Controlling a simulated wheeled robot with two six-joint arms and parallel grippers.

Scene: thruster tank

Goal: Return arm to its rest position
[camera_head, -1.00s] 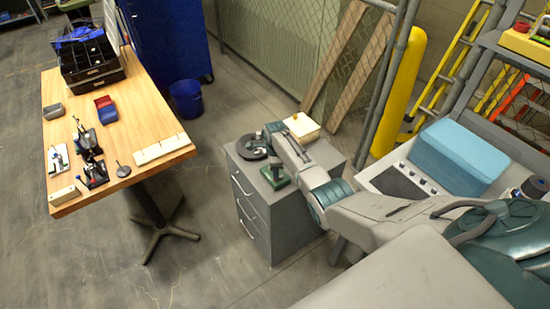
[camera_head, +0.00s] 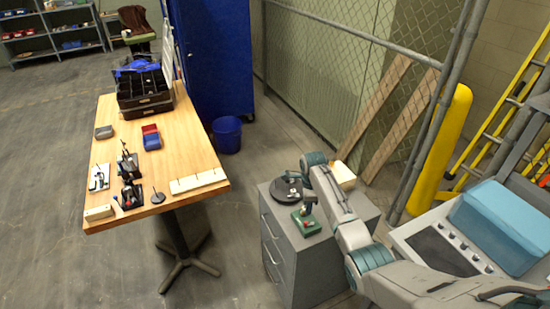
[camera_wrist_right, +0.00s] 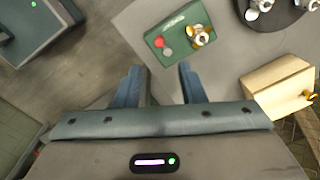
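My right arm (camera_head: 350,230) reaches in from the lower right in the head view, bent over the grey drawer cabinet (camera_head: 325,258). Its gripper is hard to make out there. In the right wrist view my right gripper (camera_wrist_right: 160,78) has its two blue-grey fingers well apart, with nothing between them. A green block with small metal fittings (camera_wrist_right: 178,38) lies beyond the fingertips on the cabinet top. The block also shows in the head view (camera_head: 306,224). No left gripper can be made out in either view.
A black round plate (camera_head: 286,190) and a pale wooden box (camera_head: 343,175) also sit on the cabinet. A wooden table (camera_head: 185,150) with small tools stands left. A blue bin (camera_head: 227,134), fence (camera_head: 340,60) and yellow post (camera_head: 440,150) stand behind. Floor lies clear at left.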

